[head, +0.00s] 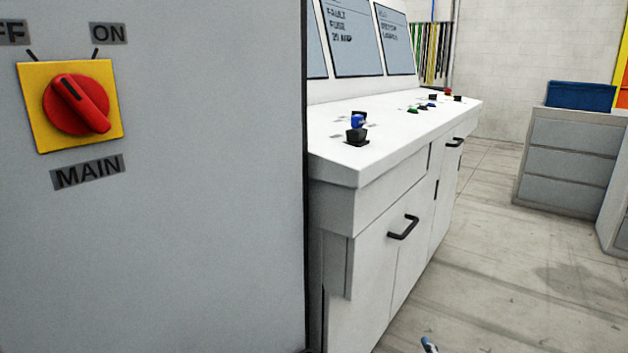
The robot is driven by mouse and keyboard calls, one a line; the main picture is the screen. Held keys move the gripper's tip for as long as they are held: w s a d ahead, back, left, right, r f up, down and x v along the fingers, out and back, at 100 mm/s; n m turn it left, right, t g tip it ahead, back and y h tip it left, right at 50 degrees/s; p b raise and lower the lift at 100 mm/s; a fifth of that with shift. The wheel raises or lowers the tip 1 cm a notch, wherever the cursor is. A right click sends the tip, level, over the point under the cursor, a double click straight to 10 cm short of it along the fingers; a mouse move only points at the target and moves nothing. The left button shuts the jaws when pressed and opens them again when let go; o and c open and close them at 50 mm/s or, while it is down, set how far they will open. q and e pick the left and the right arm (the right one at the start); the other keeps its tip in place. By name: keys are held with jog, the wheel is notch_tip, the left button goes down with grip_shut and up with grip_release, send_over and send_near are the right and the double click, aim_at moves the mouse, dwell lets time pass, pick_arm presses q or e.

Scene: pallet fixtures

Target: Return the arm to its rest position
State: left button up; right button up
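Neither of my grippers can be made out in the head view. A small blue and white piece (429,345) shows at the bottom edge, over the floor; I cannot tell what it belongs to. A grey cabinet (200,220) fills the left side, close to me. On it is a red rotary switch (78,104) on a yellow plate, above a MAIN label. The black mark on its handle points up and left, toward the OFF side.
A white control desk (375,170) with screens, buttons and black-handled doors runs back beside the cabinet. A grey drawer unit (565,160) with a blue bin (580,97) stands at the right. Colored cables (432,52) hang behind. The floor (500,270) between is clear.

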jog(key=s+f+m+g+y, duration=0.1)
jog(key=s+f+g, duration=1)
jog(key=s+f, duration=1.1)
notch_tip(320, 180, down, 16)
jog(key=g, duration=0.1)
pick_arm(q)
jog(key=s+a+r+g+p, duration=0.1)
jog(key=s+r+p, duration=0.4)
jog(key=s+p, duration=0.5)
jog(key=s+a+r+p, duration=0.2)
jog(key=s+p, duration=0.8)
jog(key=p, duration=1.5)
notch_tip(320, 180, up, 3)
jog(key=shift+a+f+g, duration=0.1)
jog(key=shift+a+g, duration=0.1)
jog(key=shift+g, duration=0.2)
pick_arm(e)
jog(key=s+d+r+g, duration=0.1)
jog(key=s+r, duration=0.4)
jog(key=s, duration=0.5)
jog(key=s+d+r, duration=0.2)
jog(key=s+r, duration=0.3)
jog(key=s, duration=0.6)
jog(key=shift+d+r+g, duration=0.15)
jog(key=shift+d+g, duration=0.15)
jog(key=shift+g, duration=0.1)
pick_arm(q)
jog(key=shift+s, duration=0.1)
